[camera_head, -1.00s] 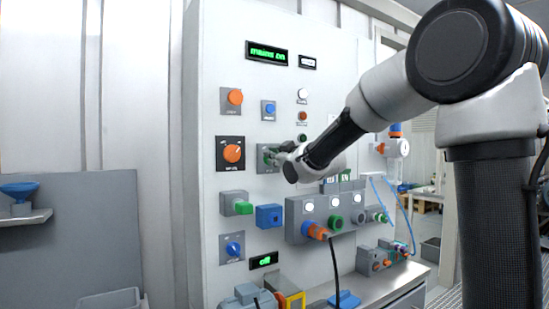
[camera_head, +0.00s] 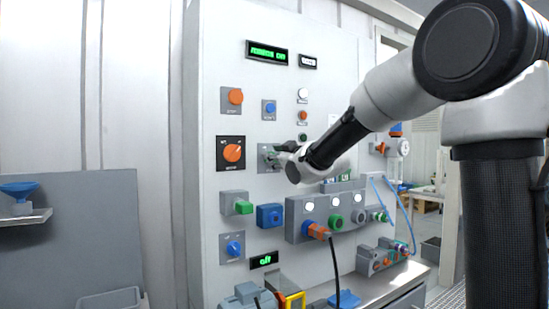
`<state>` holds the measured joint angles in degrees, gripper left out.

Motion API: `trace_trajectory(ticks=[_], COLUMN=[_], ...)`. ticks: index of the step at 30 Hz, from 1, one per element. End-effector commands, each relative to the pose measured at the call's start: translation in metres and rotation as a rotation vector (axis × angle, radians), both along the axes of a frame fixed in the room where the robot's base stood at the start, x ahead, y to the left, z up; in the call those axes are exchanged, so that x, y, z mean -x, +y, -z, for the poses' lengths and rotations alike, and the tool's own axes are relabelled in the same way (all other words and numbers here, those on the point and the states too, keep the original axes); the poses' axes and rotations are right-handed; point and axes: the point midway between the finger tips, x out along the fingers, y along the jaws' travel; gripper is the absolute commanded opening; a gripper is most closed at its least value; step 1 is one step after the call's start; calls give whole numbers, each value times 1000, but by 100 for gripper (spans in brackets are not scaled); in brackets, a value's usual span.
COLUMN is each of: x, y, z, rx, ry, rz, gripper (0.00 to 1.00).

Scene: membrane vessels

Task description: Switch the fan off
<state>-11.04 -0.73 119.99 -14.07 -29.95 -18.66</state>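No label that I can read names the fan. My gripper (camera_head: 277,156) reaches from the right to a grey plate (camera_head: 264,168) in the middle of the upright control panel. The gripper's fingertips are at the front of this plate and cover the control on it, so I cannot tell whether they touch or grip it. An orange rotary knob (camera_head: 233,153) on a black plate is just left of it. A green display (camera_head: 266,53) at the top has blurred text that seems to end in "on". A lower display (camera_head: 264,260) reads "off".
Around my gripper are an orange button (camera_head: 235,96), a blue button (camera_head: 270,107), a green plug-like part (camera_head: 243,207) and a blue knob (camera_head: 233,248). A grey box with round sockets (camera_head: 335,219) sits just below my arm. A black cable (camera_head: 335,265) hangs from it.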

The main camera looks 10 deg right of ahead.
Motion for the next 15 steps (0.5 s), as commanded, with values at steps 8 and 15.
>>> trace_trajectory(ticks=[8, 15], x=[56, 96], y=[-18, -32], z=[-1, -1], rx=[0, -1], ry=[-3, -2], rz=[1, 1], gripper=[33, 33])
